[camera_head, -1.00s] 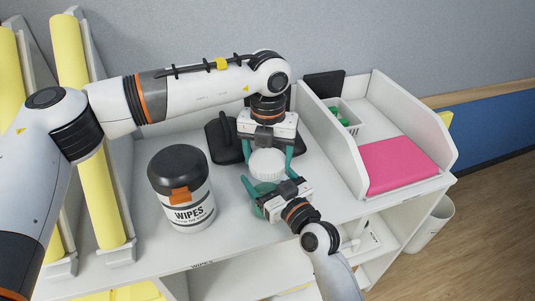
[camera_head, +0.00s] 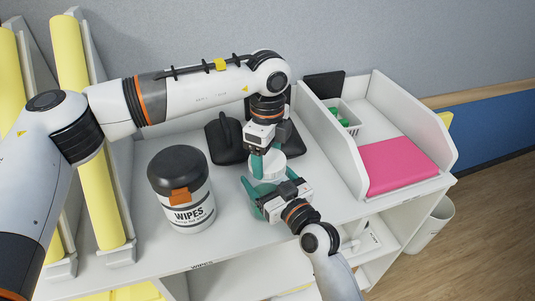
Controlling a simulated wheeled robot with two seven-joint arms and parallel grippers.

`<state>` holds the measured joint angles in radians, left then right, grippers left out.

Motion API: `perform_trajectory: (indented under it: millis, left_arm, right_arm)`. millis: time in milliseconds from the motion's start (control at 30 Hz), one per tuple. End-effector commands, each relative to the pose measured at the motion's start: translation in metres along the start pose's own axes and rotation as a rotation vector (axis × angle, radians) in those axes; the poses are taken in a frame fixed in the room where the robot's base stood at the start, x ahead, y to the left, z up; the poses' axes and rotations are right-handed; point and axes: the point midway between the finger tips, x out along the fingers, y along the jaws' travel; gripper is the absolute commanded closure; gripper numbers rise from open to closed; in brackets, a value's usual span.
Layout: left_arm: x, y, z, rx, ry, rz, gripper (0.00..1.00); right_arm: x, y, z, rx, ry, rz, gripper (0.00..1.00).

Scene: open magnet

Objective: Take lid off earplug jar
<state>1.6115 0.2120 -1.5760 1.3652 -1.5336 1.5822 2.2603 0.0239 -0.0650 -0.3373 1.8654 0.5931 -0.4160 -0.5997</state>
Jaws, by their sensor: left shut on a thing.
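The earplug jar stands on the white counter with a white round lid (camera_head: 273,168) on top. My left gripper (camera_head: 266,158) comes down from above and is shut on the lid, one teal finger showing at its front left side. The other finger is mostly hidden. My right gripper (camera_head: 266,192) reaches in from the lower right at the height of the jar's body, with teal fingers around it. The jar's body is largely hidden by these fingers, so I cannot tell whether they grip it. The lid appears to sit on the jar.
A wipes canister (camera_head: 188,212) with a dark lid stands left of the jar. A black object (camera_head: 226,140) lies behind. To the right, a white divided tray (camera_head: 352,165) holds a pink pad (camera_head: 397,165) and a small basket (camera_head: 346,117). The counter's front edge is close.

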Motion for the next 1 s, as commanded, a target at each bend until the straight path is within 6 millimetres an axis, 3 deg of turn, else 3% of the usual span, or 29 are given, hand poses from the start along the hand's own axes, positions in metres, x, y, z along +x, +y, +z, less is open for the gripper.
perform_trajectory:
  millis: [367, 1000]
  left_arm:
    - [-0.001, 0.001, -0.001, 0.000, 0.001, 0.002, 0.55]
    - [-0.022, 0.000, 0.000, 0.002, 0.001, 0.000, 0.55]
  right_arm:
    - [0.000, 0.000, 0.000, 0.001, 0.000, 0.000, 0.80]
    - [0.000, 0.000, 0.000, 0.001, 0.000, 0.000, 0.80]
